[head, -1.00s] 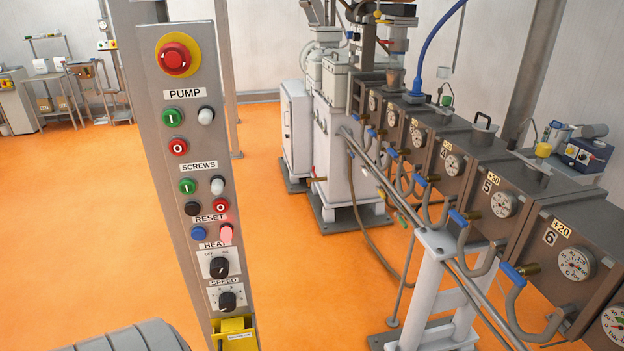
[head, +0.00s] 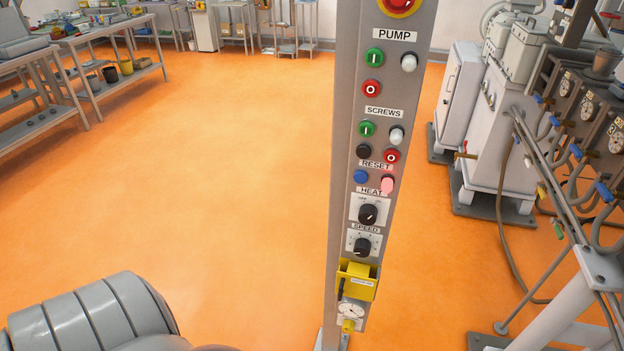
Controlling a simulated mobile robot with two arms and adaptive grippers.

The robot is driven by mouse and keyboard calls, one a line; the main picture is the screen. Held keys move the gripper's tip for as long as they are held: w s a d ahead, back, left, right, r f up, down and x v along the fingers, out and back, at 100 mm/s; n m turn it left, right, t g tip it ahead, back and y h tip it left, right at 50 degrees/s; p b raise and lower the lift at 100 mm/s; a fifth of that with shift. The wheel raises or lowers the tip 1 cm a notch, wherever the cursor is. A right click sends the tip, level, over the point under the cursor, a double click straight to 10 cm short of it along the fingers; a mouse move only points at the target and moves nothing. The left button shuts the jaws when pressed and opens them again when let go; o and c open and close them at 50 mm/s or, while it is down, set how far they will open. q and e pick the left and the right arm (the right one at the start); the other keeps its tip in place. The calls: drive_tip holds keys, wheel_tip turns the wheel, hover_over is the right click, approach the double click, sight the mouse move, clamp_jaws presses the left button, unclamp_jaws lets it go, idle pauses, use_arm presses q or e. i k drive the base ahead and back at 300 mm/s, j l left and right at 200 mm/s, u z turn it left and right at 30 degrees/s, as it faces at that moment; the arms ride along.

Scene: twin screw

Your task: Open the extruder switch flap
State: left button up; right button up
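The control panel (head: 377,145) is a narrow grey upright post in the middle of the head view. Near its lower end is a yellow switch housing with a labelled yellow flap (head: 360,283). The flap covers the front of the housing, and no switch shows behind it. A grey link of my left arm fills the lower left corner, apart from the panel. Neither gripper is in view.
Above the flap are the SPEED knob (head: 362,246), the HEAT knob (head: 368,214) and several buttons. A dial (head: 351,311) sits below it. White machinery (head: 503,130) and pipes stand at right. Workbenches (head: 100,65) stand at back left. Orange floor (head: 230,180) left of the panel is clear.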

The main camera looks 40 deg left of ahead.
sight(356, 283)
drive_tip(key=u, duration=0.85)
drive_tip(key=k+j, duration=0.05)
